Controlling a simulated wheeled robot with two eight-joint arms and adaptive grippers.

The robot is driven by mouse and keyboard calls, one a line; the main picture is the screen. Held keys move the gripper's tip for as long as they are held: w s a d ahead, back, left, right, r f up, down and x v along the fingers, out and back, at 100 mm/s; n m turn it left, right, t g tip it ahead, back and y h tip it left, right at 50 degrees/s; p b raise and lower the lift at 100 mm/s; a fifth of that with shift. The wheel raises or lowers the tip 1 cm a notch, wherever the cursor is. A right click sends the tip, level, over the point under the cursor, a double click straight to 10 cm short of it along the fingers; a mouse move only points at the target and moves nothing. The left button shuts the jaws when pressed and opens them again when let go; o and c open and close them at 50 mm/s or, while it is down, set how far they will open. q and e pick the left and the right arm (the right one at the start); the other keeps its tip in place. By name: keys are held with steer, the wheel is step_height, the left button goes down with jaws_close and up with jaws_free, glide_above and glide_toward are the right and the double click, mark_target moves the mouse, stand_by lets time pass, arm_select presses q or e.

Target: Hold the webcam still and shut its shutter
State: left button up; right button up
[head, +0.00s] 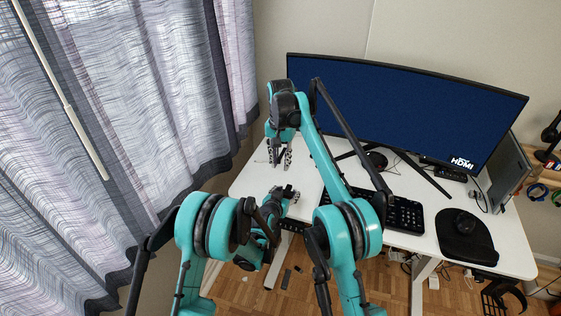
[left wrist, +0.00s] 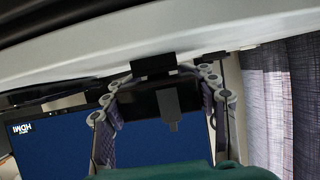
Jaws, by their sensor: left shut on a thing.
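The webcam (left wrist: 143,101) is a dark box between the fingers of my left gripper (left wrist: 161,108) in the left wrist view. That view is upside down. A small grey piece, perhaps the shutter (left wrist: 171,104), shows against its dark face; whether it is open or closed I cannot tell. A black block (left wrist: 153,65) adjoins the webcam at the desk edge. In the head view my left gripper (head: 285,193) is low at the desk's front left edge, and the webcam cannot be made out there. My right gripper (head: 280,158) hangs above and behind it, fingers down and apart, with nothing visible between them.
The white desk (head: 318,192) carries a wide monitor (head: 400,110), a black keyboard (head: 398,212) and a mouse (head: 465,223) on a dark mat. Grey curtains (head: 130,110) hang at the left. My right arm's links cross in front of the monitor.

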arm_select(q)
steer(key=o, duration=1.4)
